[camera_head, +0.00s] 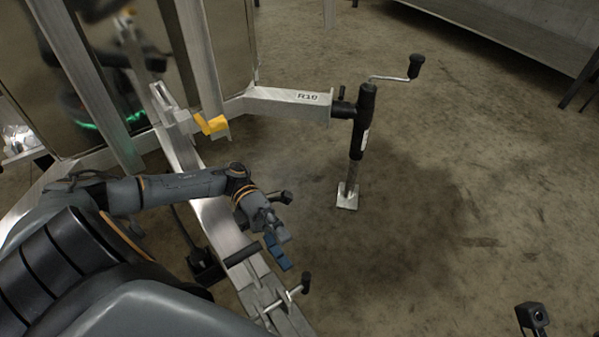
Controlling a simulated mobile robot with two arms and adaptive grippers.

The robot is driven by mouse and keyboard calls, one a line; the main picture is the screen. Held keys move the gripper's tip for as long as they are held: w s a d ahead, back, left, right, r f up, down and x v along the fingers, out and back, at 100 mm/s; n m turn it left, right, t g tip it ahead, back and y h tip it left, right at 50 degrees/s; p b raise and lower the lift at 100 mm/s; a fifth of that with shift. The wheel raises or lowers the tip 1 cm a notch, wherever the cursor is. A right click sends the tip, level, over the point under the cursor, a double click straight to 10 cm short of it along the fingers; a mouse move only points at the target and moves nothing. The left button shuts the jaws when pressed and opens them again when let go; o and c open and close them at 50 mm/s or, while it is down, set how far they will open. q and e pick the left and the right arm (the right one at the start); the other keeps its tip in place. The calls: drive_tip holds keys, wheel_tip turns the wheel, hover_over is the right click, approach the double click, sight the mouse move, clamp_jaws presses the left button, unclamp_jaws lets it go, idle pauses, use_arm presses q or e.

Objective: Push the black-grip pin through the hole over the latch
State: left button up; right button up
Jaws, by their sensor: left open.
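My left gripper (278,252) reaches in from the left with its blue fingertips pointing down, open and with nothing seen between them. It is above the aluminium trailer tongue. Just below and to the right of the fingertips, a small metal pin with a black grip (306,282) stands out at the tongue's front end, apart from the fingers in this view. A black bar-shaped handle (241,254) lies on the tongue to the left of the fingertips. The latch and its hole are too small to make out clearly. My right gripper cannot be identified here.
A jack (362,120) with a crank handle and foot plate stands right of the tongue on an arm labelled R19 (308,97). A yellow piece (211,124) sits on the frame. A black object (532,316) shows at bottom right. Concrete floor between is clear.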

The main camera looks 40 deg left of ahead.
use_arm(q)
drive_tip(key=shift+v, duration=2.55)
drive_tip(key=shift+w, duration=0.1)
